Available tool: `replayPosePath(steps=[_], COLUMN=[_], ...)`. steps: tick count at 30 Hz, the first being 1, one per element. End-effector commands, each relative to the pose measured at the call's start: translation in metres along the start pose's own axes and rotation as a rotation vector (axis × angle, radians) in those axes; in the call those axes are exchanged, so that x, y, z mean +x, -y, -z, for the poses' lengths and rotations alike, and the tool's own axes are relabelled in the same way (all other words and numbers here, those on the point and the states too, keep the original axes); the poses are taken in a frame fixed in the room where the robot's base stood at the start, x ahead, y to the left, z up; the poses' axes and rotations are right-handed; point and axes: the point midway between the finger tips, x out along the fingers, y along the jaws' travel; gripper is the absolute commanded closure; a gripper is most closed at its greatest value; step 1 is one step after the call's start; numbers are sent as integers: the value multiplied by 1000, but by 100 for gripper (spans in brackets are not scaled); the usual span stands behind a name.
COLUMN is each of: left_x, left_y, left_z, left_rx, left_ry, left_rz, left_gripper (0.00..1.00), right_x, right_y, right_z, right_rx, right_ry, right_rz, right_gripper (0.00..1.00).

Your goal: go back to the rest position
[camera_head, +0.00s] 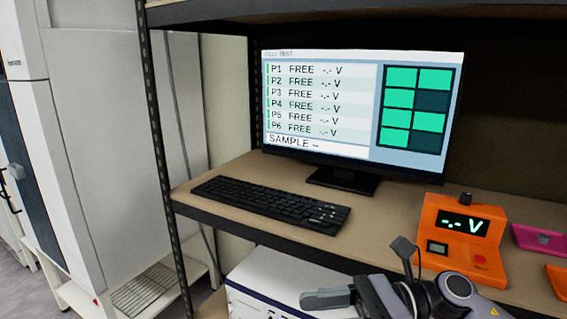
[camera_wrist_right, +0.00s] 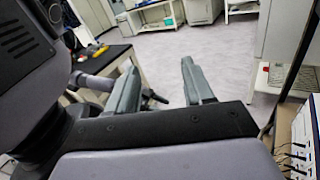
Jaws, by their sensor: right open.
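My right gripper (camera_head: 350,296) shows at the bottom of the head view, in front of the shelf's front edge, with its arm coming in from the lower right. In the right wrist view the two grey fingers of the right gripper (camera_wrist_right: 159,72) stand well apart. Nothing is between them, only floor behind. My left gripper is in neither view.
The shelf (camera_head: 218,176) holds a keyboard (camera_head: 270,203), a monitor (camera_head: 318,110) and an orange meter (camera_head: 462,240), close to my right arm. A white box (camera_head: 262,285) is below. A tall white cabinet (camera_head: 110,130) stands left. The wrist view shows open floor (camera_wrist_right: 205,50).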

Motion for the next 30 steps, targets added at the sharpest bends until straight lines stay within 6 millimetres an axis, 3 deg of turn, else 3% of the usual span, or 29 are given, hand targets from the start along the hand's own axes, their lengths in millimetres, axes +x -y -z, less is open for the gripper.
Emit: replayPosePath(steps=[4,8,14,20,23,27,29,30], left_x=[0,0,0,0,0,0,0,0], left_y=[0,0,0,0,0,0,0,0], left_z=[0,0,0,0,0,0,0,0], left_rx=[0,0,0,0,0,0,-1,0], left_ry=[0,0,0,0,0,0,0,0], left_rz=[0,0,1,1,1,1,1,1], left_gripper=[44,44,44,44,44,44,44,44], right_x=[9,0,-31,-72,-91,-112,-118,-121], right_y=[6,19,37,33,16,-22,-41,-53], right_z=[2,11,56,139,190,259,283,296], right_rx=[363,694,1222,1744,1992,2283,2375,-2301], right_ry=[281,520,896,1300,1521,1839,1962,-1931], right_rz=[97,180,301,419,479,562,593,-579], right_gripper=[48,48,48,48,48,48,48,48])
